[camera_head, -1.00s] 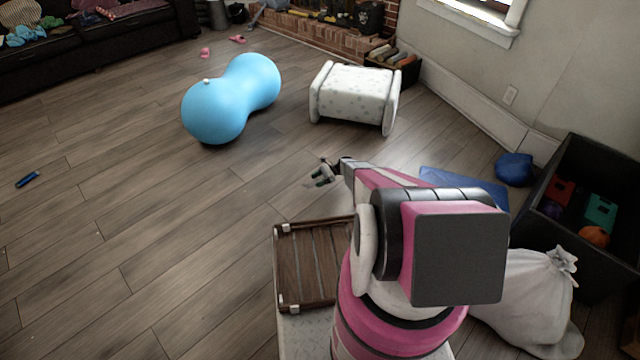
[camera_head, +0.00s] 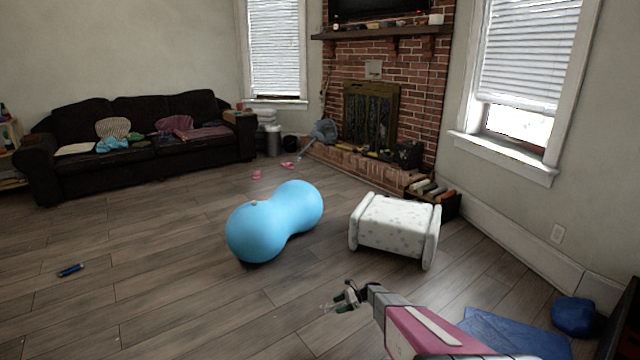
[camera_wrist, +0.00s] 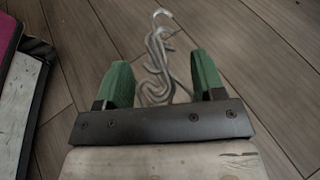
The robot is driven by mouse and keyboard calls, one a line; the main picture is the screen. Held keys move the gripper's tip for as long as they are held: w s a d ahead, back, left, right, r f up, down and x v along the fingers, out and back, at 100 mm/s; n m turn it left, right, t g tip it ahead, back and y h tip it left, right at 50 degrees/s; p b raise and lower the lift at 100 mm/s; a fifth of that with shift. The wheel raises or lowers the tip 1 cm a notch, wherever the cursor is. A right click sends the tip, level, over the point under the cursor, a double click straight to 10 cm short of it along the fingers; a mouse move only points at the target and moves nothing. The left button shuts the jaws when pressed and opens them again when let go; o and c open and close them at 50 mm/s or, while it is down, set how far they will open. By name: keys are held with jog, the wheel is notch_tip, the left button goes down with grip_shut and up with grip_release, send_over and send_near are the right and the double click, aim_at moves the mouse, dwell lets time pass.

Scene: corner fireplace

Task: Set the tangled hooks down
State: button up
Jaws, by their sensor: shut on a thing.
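The tangled hooks (camera_wrist: 157,58) are a cluster of silvery bent wire between the green fingertips of my gripper (camera_wrist: 163,82) in the wrist view. My gripper is shut on them, with the hooks reaching out beyond the fingertips over the wood floor. In the head view my gripper (camera_head: 345,298) is near the bottom centre, held over bare floor in front of the white patterned bench. The hooks (camera_head: 328,307) show there only as a faint small shape at the fingertips. How high they are above the floor is hard to tell.
A blue peanut-shaped ball (camera_head: 262,228) and the white patterned bench (camera_head: 395,225) stand beyond my gripper. A blue mat (camera_head: 512,335) and blue bag (camera_head: 573,315) lie at right. A dark sofa (camera_head: 140,140) and brick fireplace (camera_head: 385,100) are at the back. Floor at left is mostly clear.

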jog(key=s+d+r+m+t, duration=0.2)
jog(key=d+r+t, duration=0.1)
jog(key=r, duration=1.5)
jog(key=s+d+r+m+t, duration=0.2)
jog(key=s+r, duration=0.4)
jog(key=r, duration=0.7)
jog(key=s+d+r+m+t+h, duration=0.1)
jog(key=s+r, duration=0.5)
jog(key=r, duration=0.7)
jog(key=s+d+r+m+t+h, duration=0.1)
jog(key=s+d+r+m+t, duration=0.2)
jog(key=s+r, duration=0.4)
notch_tip(320, 180, up, 6)
jog(key=shift+r+m+t, duration=0.15)
jog(key=shift+m+t, duration=0.25)
jog(key=shift+s+h, duration=0.1)
jog(key=shift+h, duration=0.2)
